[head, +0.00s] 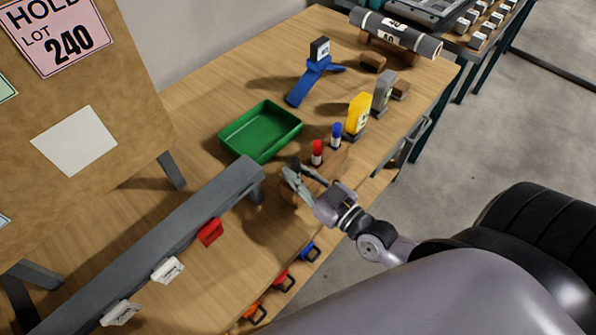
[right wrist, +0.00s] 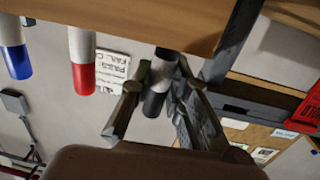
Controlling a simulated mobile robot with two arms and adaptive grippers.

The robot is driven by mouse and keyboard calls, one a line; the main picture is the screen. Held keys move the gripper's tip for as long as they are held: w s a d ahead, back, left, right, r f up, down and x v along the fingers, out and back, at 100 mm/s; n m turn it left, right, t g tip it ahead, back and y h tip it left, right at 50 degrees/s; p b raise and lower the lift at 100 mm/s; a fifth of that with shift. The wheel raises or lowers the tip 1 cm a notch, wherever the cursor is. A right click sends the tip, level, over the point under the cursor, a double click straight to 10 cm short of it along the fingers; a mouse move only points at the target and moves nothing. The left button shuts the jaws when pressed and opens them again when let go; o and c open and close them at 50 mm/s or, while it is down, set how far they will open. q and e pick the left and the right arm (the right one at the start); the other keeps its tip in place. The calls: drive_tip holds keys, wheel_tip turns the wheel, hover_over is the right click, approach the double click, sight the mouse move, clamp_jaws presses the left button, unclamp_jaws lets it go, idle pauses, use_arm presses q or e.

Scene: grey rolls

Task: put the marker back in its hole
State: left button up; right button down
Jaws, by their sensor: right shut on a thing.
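My right gripper (head: 295,172) is over the front part of the workbench, at the near end of a wooden marker block (head: 334,163). In the right wrist view the fingers (right wrist: 157,88) are shut on a black-and-white marker (right wrist: 158,80), with its black cap end between them. The marker's far end overlaps the edge of the block (right wrist: 120,18); I cannot tell whether it is in a hole. A red-capped marker (head: 317,150) and a blue-capped marker (head: 336,134) stand upright in the block. They also show in the wrist view. My left gripper is out of view.
A green tray (head: 241,150) lies just behind the gripper. A grey rail (head: 170,235) with clips is at left, beside a brown board (head: 70,110). The bench (head: 215,100) is clear behind the tray.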

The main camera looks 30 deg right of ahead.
drive_tip(key=shift+f, duration=0.4)
drive_tip(key=c, duration=1.4)
unclamp_jaws()
drive_tip(key=shift+c, duration=0.2)
drive_tip(key=shift+s, duration=0.1)
drive_tip(key=v, duration=1.2)
